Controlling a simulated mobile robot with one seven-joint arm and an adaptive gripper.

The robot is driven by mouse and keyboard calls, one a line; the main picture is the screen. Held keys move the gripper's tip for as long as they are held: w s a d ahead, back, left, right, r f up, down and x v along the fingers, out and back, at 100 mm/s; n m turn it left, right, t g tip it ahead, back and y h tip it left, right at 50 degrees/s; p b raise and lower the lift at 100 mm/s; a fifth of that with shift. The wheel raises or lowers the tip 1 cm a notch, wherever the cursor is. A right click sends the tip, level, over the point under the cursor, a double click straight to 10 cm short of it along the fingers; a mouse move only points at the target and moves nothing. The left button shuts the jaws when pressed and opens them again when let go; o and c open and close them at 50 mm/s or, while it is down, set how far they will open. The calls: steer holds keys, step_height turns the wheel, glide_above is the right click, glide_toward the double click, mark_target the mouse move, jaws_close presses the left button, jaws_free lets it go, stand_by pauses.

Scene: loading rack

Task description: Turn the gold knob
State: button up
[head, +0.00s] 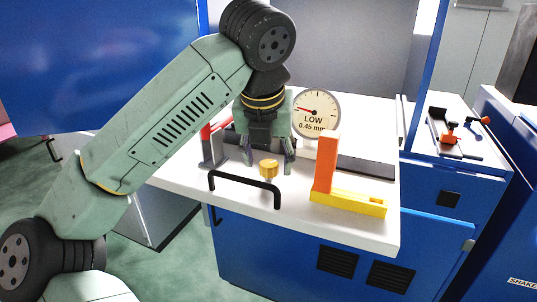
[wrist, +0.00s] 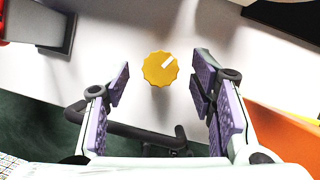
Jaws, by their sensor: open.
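The gold knob (head: 268,168) sits on the white worktop, behind the black bar handle. In the wrist view the gold knob (wrist: 160,68) has a scalloped edge and a white mark pointing to the upper right. My gripper (head: 268,160) hangs over the worktop at the knob, pointing down. In the wrist view my gripper (wrist: 162,82) is open and empty, with one finger on each side of the knob and a clear gap to both. A dial gauge (head: 317,114) behind the knob reads "LOW 0.45 mm", its red needle pointing left.
A black bar handle (head: 244,188) stands at the worktop's front edge, close to the knob. An orange upright on a yellow base (head: 348,203) stands to the right. A red and grey fixture (head: 212,145) is left of my gripper. The white worktop (head: 384,234) is bare at its front right corner.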

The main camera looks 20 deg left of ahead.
steer(key=shift+w+f, duration=0.25)
steer(key=shift+f, duration=0.35)
steer(key=c, duration=1.1)
